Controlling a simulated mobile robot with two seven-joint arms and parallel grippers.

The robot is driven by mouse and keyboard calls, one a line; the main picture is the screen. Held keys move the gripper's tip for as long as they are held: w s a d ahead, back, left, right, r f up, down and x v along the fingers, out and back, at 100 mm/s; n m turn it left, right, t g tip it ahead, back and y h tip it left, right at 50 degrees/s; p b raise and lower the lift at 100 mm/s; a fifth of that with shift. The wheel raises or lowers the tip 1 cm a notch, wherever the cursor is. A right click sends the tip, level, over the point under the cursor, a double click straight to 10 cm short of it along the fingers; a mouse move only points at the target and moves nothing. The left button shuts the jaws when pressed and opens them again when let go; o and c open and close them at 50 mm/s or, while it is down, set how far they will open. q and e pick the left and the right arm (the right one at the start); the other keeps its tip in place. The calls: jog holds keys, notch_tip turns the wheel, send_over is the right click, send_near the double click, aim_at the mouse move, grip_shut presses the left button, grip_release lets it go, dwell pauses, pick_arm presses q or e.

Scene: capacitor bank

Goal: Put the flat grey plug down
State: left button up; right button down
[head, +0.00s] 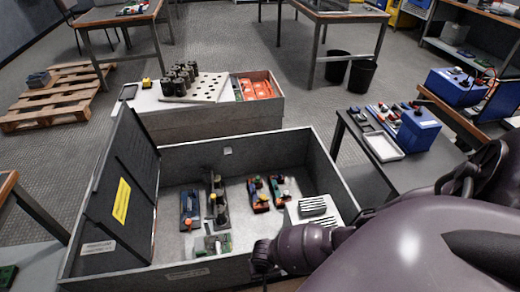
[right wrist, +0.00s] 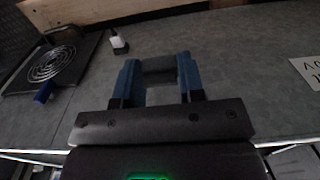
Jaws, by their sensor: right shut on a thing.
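My right gripper (right wrist: 160,82) shows in the right wrist view with two blue fingertips. It is shut on a dark grey block-like thing, taken as the flat grey plug (right wrist: 158,66), which spans the gap between the fingers. They are over a grey surface (right wrist: 225,65); I cannot tell whether the plug touches it. In the head view my purple right arm fills the lower right, and the right fingertips and plug are not visible there. My left gripper is in neither view.
In the right wrist view, a dark tray with a coil (right wrist: 50,63) lies left and a small white-and-dark piece (right wrist: 118,42) stands behind the gripper. A white label (right wrist: 307,70) is at right. The head view shows an open grey box (head: 240,155) holding several small parts.

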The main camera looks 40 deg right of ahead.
jog(key=f+b, duration=0.3)
jog(key=f, duration=0.3)
jog(key=f+b, duration=0.3)
jog(key=f, duration=0.3)
jog(key=f+b, duration=0.2)
jog(key=f, duration=0.4)
jog(key=shift+s+b, duration=0.4)
jog(key=shift+w+f+b, duration=0.3)
jog(key=shift+f+b, duration=0.1)
jog(key=shift+f, duration=0.2)
jog(key=f, duration=0.1)
jog(key=f+b, duration=0.2)
jog(key=shift+s+f, duration=0.1)
jog(key=shift+s, duration=0.15)
jog(key=shift+f, duration=0.3)
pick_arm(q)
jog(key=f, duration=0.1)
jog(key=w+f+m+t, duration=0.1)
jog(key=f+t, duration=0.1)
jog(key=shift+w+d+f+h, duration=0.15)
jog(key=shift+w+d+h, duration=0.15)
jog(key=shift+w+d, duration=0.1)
pick_arm(e)
jog(key=shift+w, duration=0.35)
pick_arm(q)
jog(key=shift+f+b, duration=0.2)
jog(key=shift+b, duration=0.4)
pick_arm(e)
jog(key=shift+s+f, duration=0.1)
jog(key=shift+f, duration=0.4)
